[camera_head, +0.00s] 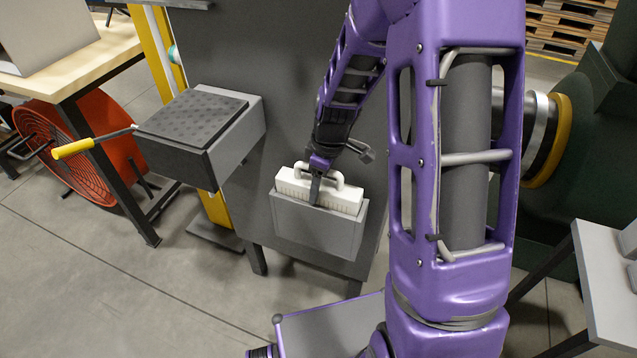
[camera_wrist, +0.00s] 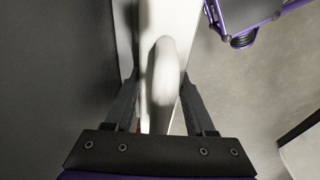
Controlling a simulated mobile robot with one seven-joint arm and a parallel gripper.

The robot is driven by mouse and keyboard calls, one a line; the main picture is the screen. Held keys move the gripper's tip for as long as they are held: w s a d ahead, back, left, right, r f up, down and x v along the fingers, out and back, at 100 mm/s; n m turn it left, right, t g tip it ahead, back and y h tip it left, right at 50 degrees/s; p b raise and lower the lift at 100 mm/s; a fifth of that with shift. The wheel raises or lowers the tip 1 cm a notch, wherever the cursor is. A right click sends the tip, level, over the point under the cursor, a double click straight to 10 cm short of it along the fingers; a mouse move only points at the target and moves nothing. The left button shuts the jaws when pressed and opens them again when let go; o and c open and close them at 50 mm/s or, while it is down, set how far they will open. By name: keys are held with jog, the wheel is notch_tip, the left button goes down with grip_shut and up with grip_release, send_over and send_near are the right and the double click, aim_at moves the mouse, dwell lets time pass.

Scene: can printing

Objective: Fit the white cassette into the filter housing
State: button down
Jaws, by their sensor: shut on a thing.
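The white cassette (camera_head: 318,190) is a ribbed block with a handle arch on top. It sits at the mouth of the grey filter housing (camera_head: 315,233), with its upper part standing above the rim. How deep its lower part goes is hidden by the housing's front wall. My gripper (camera_head: 317,190) comes down from above and is shut on the cassette's handle. In the wrist view the white handle (camera_wrist: 164,88) lies between the two dark fingers of my gripper (camera_wrist: 163,105), with the white body behind it.
A grey box with a dark textured lid (camera_head: 190,117) and a yellow-ended lever (camera_head: 73,149) juts out left of the housing. A dark panel (camera_head: 255,60) stands behind it. A red reel (camera_head: 75,150) is under the workbench at left. The floor in front is open.

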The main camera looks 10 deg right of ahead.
jog(key=shift+f, duration=0.2)
jog(key=shift+c, duration=0.8)
grip_release()
jog(key=shift+f, duration=0.1)
notch_tip(320, 180, up, 17)
jog(key=s+d+p, duration=0.1)
jog(key=d+p, duration=0.1)
jog(key=p, duration=0.1)
jog(key=shift+s, duration=0.25)
